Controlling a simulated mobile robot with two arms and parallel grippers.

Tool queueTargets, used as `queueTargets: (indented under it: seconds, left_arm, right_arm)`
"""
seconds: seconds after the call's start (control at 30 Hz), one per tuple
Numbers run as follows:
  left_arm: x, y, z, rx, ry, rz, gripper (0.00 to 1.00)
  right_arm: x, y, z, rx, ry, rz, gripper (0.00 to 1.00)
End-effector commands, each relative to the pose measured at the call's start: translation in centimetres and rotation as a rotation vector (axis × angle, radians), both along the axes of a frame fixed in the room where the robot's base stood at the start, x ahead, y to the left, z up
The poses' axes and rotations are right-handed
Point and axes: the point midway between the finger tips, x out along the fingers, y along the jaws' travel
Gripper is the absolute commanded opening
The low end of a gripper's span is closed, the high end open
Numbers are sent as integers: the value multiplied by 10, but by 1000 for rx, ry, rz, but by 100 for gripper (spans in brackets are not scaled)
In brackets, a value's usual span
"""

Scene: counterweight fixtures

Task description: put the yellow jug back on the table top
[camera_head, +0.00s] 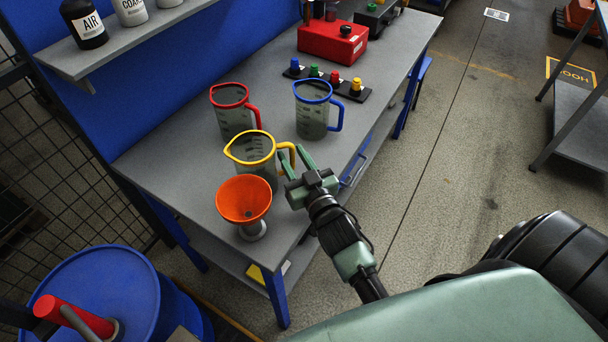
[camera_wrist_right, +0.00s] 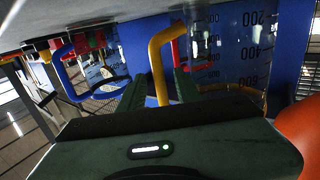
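The yellow jug (camera_head: 254,166), clear with a yellow rim and handle, appears upright on the grey table top (camera_head: 180,150). Its base is partly hidden behind the orange funnel. My right gripper (camera_head: 294,156) is at the jug's handle side, above the table's front edge. In the right wrist view the yellow handle (camera_wrist_right: 158,55) passes between the two green fingers (camera_wrist_right: 158,88), with gaps visible on both sides. The gripper is open around the handle. The clear jug wall with its scale (camera_wrist_right: 240,45) shows to the right of it. My left gripper is out of view.
The orange funnel (camera_head: 243,199) stands close in front of the jug. A red-rimmed jug (camera_head: 233,115) and a blue-rimmed jug (camera_head: 312,115) stand behind it. Farther back are a strip of coloured knobs (camera_head: 327,81) and a red box (camera_head: 331,42). The left table top is clear.

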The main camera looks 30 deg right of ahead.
Motion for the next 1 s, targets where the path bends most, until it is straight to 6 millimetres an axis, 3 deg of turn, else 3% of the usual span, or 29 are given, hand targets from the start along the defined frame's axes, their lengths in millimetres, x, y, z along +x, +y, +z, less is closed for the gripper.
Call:
queueTargets:
  seconds: [0.2, 0.4, 1.0]
  left_arm:
    - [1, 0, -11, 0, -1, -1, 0]
    - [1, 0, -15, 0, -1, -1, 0]
    - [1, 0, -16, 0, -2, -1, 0]
  right_arm:
    - [-50, 3, -4, 2, 3, 0, 34]
    - [-77, 5, -2, 1, 2, 0, 34]
    - [-84, 6, -2, 1, 3, 1, 34]
